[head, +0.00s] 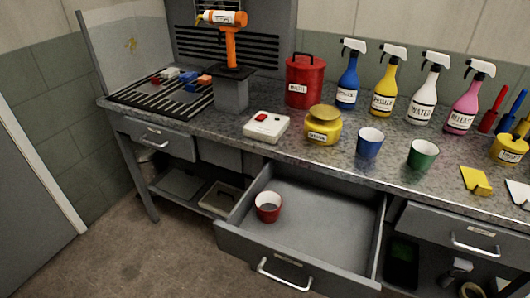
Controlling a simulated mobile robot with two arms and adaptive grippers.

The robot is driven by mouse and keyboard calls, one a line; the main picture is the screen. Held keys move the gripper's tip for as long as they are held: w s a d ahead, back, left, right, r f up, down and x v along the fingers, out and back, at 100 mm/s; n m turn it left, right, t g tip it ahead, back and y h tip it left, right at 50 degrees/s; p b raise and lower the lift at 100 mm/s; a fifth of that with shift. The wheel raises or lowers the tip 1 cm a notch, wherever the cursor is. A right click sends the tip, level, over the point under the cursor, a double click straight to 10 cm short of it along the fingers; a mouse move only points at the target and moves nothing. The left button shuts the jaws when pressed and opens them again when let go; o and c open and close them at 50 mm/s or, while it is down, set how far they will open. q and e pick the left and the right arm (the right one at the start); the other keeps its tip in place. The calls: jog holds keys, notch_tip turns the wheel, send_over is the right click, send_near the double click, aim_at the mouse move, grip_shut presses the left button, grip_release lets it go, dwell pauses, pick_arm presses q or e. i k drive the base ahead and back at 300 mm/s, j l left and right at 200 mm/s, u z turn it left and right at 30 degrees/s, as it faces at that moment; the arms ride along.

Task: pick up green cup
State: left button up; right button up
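The green cup (422,156) stands upright on the speckled grey workbench (385,178), near its front edge and to the right of centre in the head view. Its open top faces up, and it looks empty as far as I can see. Neither of my grippers shows in the head view.
A blue cup (369,143) stands left of the green cup, and a yellow scraper (475,180) lies to its right. Spray bottles (426,88) stand behind. Below, an open drawer (300,262) juts out, holding a red cup (268,207). A yellow jar (323,126) stands farther left.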

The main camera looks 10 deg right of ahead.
aim_at(421, 156)
jog(key=z, duration=1.4)
jog(key=i+j, duration=0.1)
jog(key=j, duration=0.4)
jog(key=i+j, duration=0.1)
jog(key=j, duration=0.45)
jog(key=z, duration=0.05)
